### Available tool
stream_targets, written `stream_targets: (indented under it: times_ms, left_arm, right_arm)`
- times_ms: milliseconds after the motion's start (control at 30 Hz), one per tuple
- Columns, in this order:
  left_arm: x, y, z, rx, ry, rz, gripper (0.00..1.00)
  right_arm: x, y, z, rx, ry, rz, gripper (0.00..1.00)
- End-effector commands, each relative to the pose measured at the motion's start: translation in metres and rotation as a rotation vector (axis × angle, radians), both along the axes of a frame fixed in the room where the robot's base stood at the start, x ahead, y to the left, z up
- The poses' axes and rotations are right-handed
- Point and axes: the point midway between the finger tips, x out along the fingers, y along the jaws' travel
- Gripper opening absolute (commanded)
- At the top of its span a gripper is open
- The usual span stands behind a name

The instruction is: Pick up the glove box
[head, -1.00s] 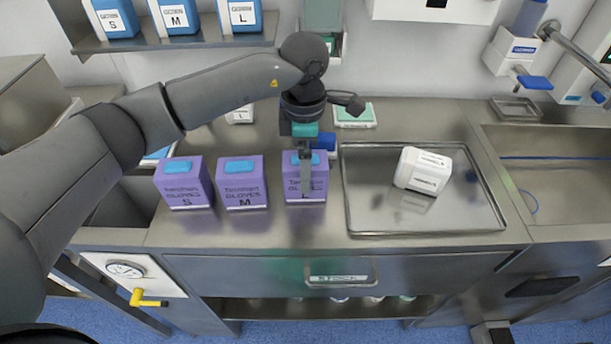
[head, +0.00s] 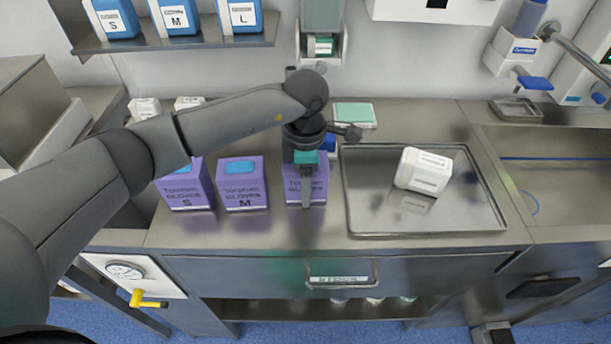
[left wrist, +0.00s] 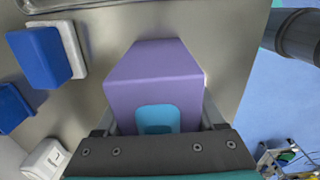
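Three purple glove boxes with blue tops stand in a row on the steel counter: the S box (head: 187,188), the M box (head: 243,185) and, at the right, a third box (head: 319,186), its size letter covered by my gripper. My left gripper (head: 306,188) points down over this third box. One finger shows in front of its front face. In the left wrist view the box (left wrist: 153,78) sits between the two fingers, which straddle it, spread wide. Firm contact on both sides cannot be made out. The box stands on the counter. My right gripper is out of view.
A steel tray (head: 360,222) with a tipped white container (head: 423,171) lies right of the boxes. A blue item (head: 329,144) and a green-topped box (head: 355,114) stand behind. A wall shelf (head: 180,42) holds blue boxes. The sink (head: 560,180) is at the right.

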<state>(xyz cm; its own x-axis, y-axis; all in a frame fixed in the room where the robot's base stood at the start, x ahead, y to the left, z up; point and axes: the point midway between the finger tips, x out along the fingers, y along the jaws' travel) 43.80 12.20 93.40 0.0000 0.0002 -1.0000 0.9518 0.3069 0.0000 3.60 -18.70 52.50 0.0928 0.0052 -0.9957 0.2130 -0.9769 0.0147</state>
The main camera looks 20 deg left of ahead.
Motion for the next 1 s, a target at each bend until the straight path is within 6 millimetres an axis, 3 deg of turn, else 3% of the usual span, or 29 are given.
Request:
stream_targets:
  times_ms: [67,567,833,1000]
  left_arm:
    - [0.000,0.000,0.000,0.000,0.000,0.000,0.61]
    - [0.000,0.000,0.001,0.000,0.000,0.000,0.05]
    - [0.001,0.000,0.002,-0.001,-0.001,0.000,0.05]
    - [0.001,0.000,0.014,-0.001,-0.003,0.000,0.05]
  right_arm:
    - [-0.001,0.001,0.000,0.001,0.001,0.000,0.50]
    - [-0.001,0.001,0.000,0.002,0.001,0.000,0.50]
    - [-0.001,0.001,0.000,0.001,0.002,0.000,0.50]
    - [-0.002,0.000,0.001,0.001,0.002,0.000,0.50]
